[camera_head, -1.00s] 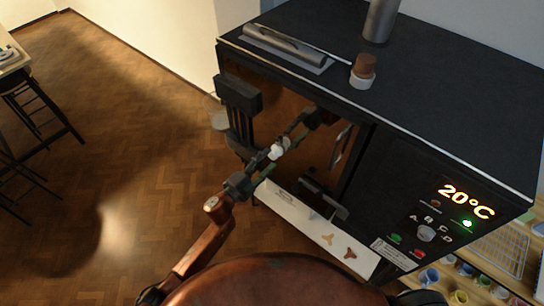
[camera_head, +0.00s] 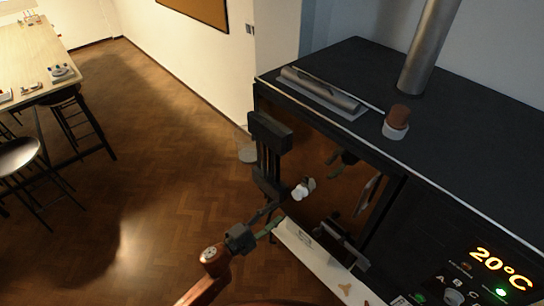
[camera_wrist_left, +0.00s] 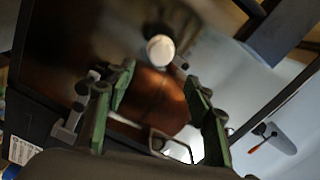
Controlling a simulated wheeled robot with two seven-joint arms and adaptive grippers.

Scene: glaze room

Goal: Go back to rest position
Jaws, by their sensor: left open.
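My left gripper (camera_head: 274,225) reaches in from the lower left of the head view, in front of the black kiln (camera_head: 335,75). It is open, with nothing between its jaws. A white knob-like piece (camera_head: 303,188) is just beyond its tips, apart from them in the head view. In the left wrist view, my green-fingered left gripper (camera_wrist_left: 158,82) is spread wide. The white round piece (camera_wrist_left: 160,50) shows between and beyond the fingertips. My right gripper is in neither view.
The kiln front shows a 20°C display (camera_head: 503,268). A light ledge (camera_head: 325,265) juts out below the opening, close to the gripper. A metal pipe (camera_head: 428,45) rises from the kiln top. A table (camera_head: 30,50) and stools stand at the left. The wooden floor (camera_head: 150,170) between is clear.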

